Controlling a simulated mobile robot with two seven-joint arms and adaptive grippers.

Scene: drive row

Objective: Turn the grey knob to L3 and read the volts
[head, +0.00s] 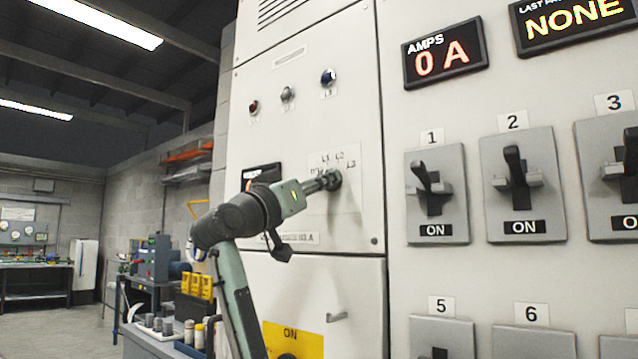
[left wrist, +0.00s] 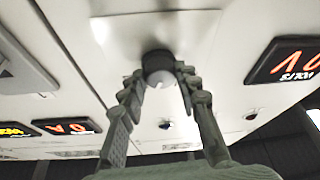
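The grey knob (head: 334,179) sits on the pale cabinet door, with L1, L2 and L3 marks on a plate (head: 345,160) around it. My left gripper (head: 326,181) is at the knob, its arm coming up from below left. In the left wrist view the two fingers stand on either side of the knob (left wrist: 160,66) and appear to press on it. Which mark the knob points to cannot be told. The volts display (head: 262,176) is partly hidden behind my arm; in the left wrist view the display (left wrist: 290,60) is upside down and cut off. My right gripper is not in view.
Three indicator lamps (head: 287,94) sit above the knob. To the right are an amps display (head: 445,53) reading 0 A and numbered breaker switches (head: 434,195), those in the upper row marked ON. A bench with tools (head: 165,335) stands at lower left.

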